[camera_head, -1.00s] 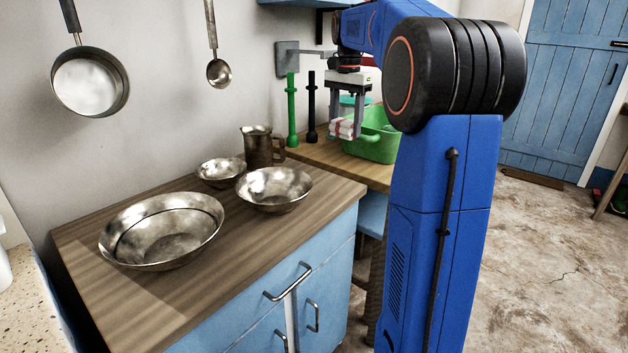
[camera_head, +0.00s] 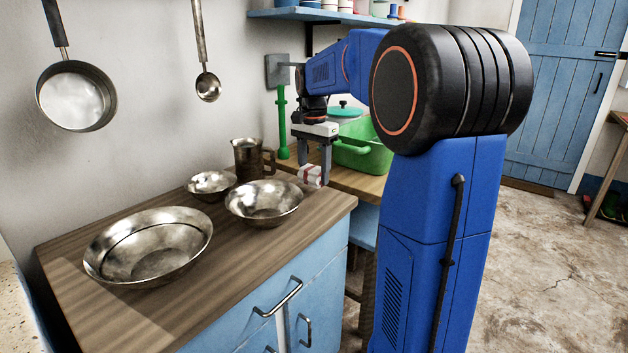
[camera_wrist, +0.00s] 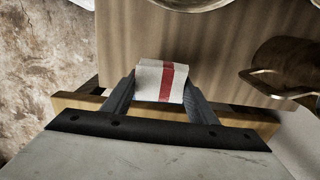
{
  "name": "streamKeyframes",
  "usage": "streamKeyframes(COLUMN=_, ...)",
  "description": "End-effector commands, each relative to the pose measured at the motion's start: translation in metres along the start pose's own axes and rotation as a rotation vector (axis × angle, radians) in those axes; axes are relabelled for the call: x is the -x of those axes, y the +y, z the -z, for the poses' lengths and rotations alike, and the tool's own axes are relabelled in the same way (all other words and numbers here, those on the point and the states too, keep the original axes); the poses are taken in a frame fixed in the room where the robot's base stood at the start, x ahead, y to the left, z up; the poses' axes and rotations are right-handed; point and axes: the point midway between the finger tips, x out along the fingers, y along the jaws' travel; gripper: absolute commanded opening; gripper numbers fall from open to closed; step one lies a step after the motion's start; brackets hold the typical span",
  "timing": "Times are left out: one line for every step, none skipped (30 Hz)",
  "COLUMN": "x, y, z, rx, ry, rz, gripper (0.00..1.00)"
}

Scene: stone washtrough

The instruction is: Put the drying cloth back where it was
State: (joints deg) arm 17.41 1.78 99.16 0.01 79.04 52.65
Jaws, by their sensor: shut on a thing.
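The drying cloth (camera_head: 311,176), a small folded white cloth with a red stripe, is held between the fingers of my gripper (camera_head: 313,170). In the wrist view the cloth (camera_wrist: 152,80) sits between both fingertips of my gripper (camera_wrist: 160,85), with its striped face showing. My gripper points down at the far right corner of the wooden counter (camera_head: 190,285). The cloth appears slightly above the counter top in the wrist view; the exact gap cannot be told.
Three metal bowls stand on the counter: a large one (camera_head: 150,248), a medium one (camera_head: 264,203) and a small one (camera_head: 210,185). A metal jug (camera_head: 250,160) stands behind them. A green basin (camera_head: 362,150) is on the table behind. The counter's front right is clear.

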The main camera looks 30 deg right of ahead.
Motion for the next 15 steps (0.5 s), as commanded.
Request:
streamKeyframes(x=-0.007, y=0.0, z=0.0, rx=0.0, ry=-0.001, rz=-0.002, gripper=0.35)
streamKeyframes(x=-0.011, y=0.001, z=0.0, rx=0.0, ry=-0.002, rz=-0.003, gripper=0.35)
streamKeyframes(x=-0.017, y=0.001, z=0.0, rx=0.0, ry=-0.002, rz=-0.003, gripper=0.35)
streamKeyframes(x=-0.02, y=0.0, z=0.0, rx=0.0, ry=-0.001, rz=-0.002, gripper=0.35)
streamKeyframes(x=-0.023, y=0.0, z=0.0, rx=0.0, ry=-0.001, rz=-0.002, gripper=0.35)
streamKeyframes(x=-0.026, y=0.001, z=0.0, rx=0.0, ry=-0.002, rz=-0.002, gripper=0.35)
streamKeyframes(x=-0.028, y=0.001, z=0.0, rx=0.0, ry=-0.001, rz=-0.001, gripper=0.35)
streamKeyframes(x=-0.028, y=0.0, z=0.0, rx=0.0, ry=-0.001, rz=-0.001, gripper=0.35)
streamKeyframes(x=-0.028, y=0.0, z=0.0, rx=0.0, ry=0.0, rz=0.0, gripper=0.35)
streamKeyframes(x=-0.028, y=0.0, z=0.0, rx=0.0, ry=0.0, rz=0.0, gripper=0.35)
streamKeyframes(x=-0.028, y=0.0, z=0.0, rx=0.0, ry=0.0, rz=0.0, gripper=0.35)
streamKeyframes(x=-0.028, y=0.0, z=0.0, rx=0.0, ry=0.0, rz=0.0, gripper=0.35)
streamKeyframes(x=-0.028, y=0.0, z=0.0, rx=0.0, ry=0.0, rz=0.0, gripper=0.35)
streamKeyframes(x=-0.028, y=0.0, z=0.0, rx=0.0, ry=0.0, rz=-0.001, gripper=0.35)
streamKeyframes(x=-0.028, y=0.0, z=0.0, rx=0.0, ry=-0.001, rz=-0.001, gripper=0.35)
